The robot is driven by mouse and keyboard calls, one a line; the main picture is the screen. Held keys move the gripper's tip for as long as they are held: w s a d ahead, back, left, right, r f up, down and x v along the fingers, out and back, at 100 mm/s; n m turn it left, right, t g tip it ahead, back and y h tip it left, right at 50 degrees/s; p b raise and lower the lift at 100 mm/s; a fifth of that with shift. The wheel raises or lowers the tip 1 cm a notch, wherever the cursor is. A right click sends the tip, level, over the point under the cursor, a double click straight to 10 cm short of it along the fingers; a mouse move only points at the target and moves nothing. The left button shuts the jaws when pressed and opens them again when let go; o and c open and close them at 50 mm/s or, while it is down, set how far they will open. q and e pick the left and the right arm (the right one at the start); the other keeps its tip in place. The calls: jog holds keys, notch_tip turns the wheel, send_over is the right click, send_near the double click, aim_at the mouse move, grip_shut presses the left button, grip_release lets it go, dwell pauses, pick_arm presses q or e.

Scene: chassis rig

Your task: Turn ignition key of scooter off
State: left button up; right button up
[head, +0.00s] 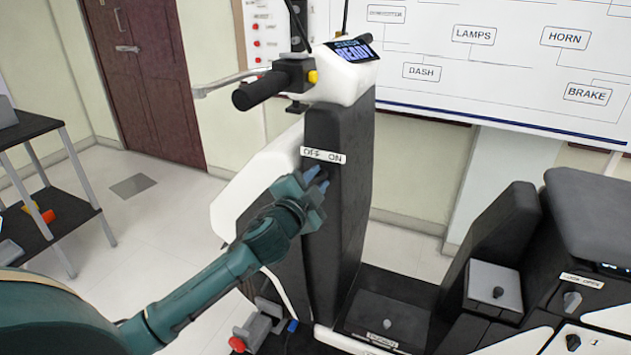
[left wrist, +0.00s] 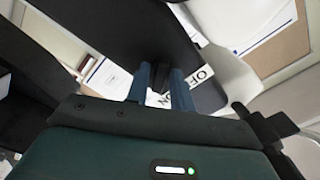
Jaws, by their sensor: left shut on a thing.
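The scooter's dark front column (head: 338,225) stands in the middle of the head view, with a white "OFF ON" label (head: 323,155) on it. My left gripper (head: 317,180) is at the column just below this label. Its blue fingers are shut on a small dark piece, which I take as the ignition key (left wrist: 160,78), seen between the fingertips in the left wrist view. The fingers hide most of the key, so I cannot tell which mark it points to. The scooter's display (head: 353,52) is lit and reads "READY". My right gripper is not in view.
The handlebar grip (head: 260,92) and brake lever stick out above my left arm. A dark shelf (head: 35,190) stands at the left. Floor between shelf and scooter is clear.

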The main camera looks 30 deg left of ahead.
pick_arm(q)
jog(key=n, duration=0.3)
jog(key=shift+n+p, duration=0.35)
jog(key=shift+n, duration=0.05)
jog(key=n+p, duration=0.1)
jog(key=n, duration=0.1)
jog(key=shift+n, duration=0.4)
jog(key=shift+n+p, duration=0.4)
jog(key=shift+n, duration=0.4)
jog(key=shift+n+p, duration=0.45)
jog(key=shift+n, duration=0.85)
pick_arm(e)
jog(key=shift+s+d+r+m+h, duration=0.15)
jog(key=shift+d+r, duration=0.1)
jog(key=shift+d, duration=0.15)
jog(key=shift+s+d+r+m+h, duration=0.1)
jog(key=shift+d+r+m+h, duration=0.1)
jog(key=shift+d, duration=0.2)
pick_arm(q)
jog(key=shift+f+n+p, duration=0.1)
jog(key=shift+n+p, duration=0.2)
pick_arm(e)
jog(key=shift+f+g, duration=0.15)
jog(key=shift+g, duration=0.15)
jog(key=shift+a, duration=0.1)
pick_arm(q)
jog(key=o, duration=0.7)
